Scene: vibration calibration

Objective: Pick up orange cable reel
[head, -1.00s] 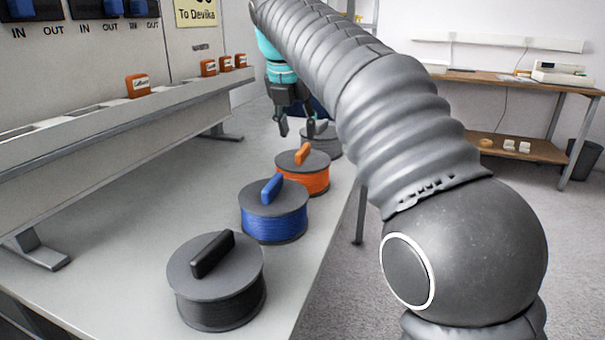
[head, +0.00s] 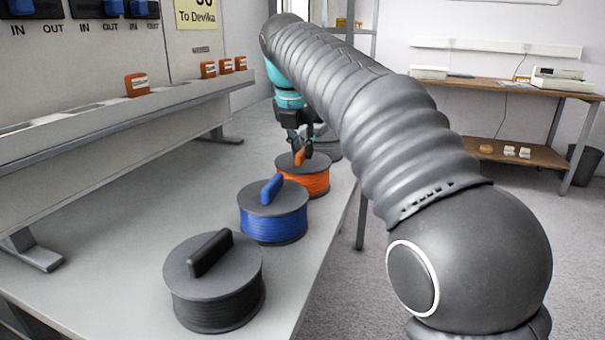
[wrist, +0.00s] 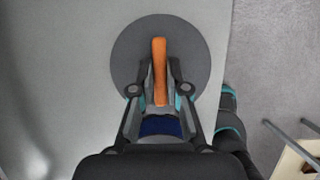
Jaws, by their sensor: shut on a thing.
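The orange cable reel (head: 306,181) stands on the bench in the head view, with a grey top disc and an orange handle. In the wrist view its disc (wrist: 126,50) and orange handle (wrist: 160,62) lie straight below my gripper. My gripper (head: 302,152) is down at the reel, with a finger on each side of the handle. In the wrist view the fingers (wrist: 160,90) are shut on the handle. The reel rests upright on the bench, with no gap visible beneath it.
A blue reel (head: 273,227) and a black reel (head: 214,290) stand nearer on the bench (head: 120,240). Another grey reel (head: 328,146) is just behind, partly hidden. A long raised rack (head: 110,118) runs along the left. The bench's right edge is close to the reels.

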